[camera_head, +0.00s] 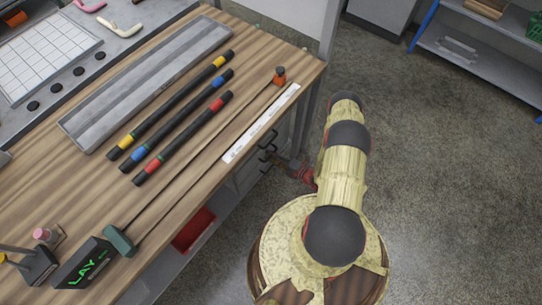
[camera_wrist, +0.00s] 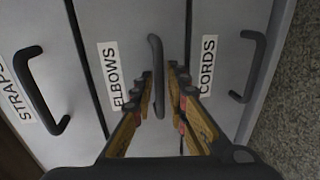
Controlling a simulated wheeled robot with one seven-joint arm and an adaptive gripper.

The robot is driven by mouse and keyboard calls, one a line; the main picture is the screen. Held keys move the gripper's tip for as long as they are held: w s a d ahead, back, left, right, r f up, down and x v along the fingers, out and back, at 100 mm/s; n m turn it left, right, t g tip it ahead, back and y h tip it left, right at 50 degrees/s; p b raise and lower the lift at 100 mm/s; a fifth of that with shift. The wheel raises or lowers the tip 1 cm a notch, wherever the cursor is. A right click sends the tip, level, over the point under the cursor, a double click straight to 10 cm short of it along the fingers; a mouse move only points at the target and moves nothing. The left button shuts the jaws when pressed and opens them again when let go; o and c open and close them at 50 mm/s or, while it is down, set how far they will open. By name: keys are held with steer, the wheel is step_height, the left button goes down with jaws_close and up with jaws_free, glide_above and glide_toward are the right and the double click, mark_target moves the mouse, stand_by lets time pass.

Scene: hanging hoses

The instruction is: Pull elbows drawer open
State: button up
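The elbows drawer (camera_wrist: 125,50) is a grey front with a white "ELBOWS" label (camera_wrist: 112,75) in the wrist view. Its dark bar handle (camera_wrist: 155,52) stands between the two fingers of my gripper (camera_wrist: 161,75). The fingers are apart, with the left one close beside the handle and a small gap at the right one. Contact cannot be made out. The drawer front looks level with its neighbours. In the head view my gripper (camera_head: 299,169) is beside the bench front, near dark handles (camera_head: 267,146), and is mostly hidden by my arm.
The straps drawer (camera_wrist: 50,70) is to the left and the cords drawer (camera_wrist: 222,30) to the right, each with its own handle. The wooden bench top (camera_head: 185,185) holds hoses and a grey tray (camera_head: 150,80). Floor is clear on the right.

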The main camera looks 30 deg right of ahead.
steer(key=shift+w, duration=0.1)
steer(key=shift+c, duration=0.8)
jaws_close()
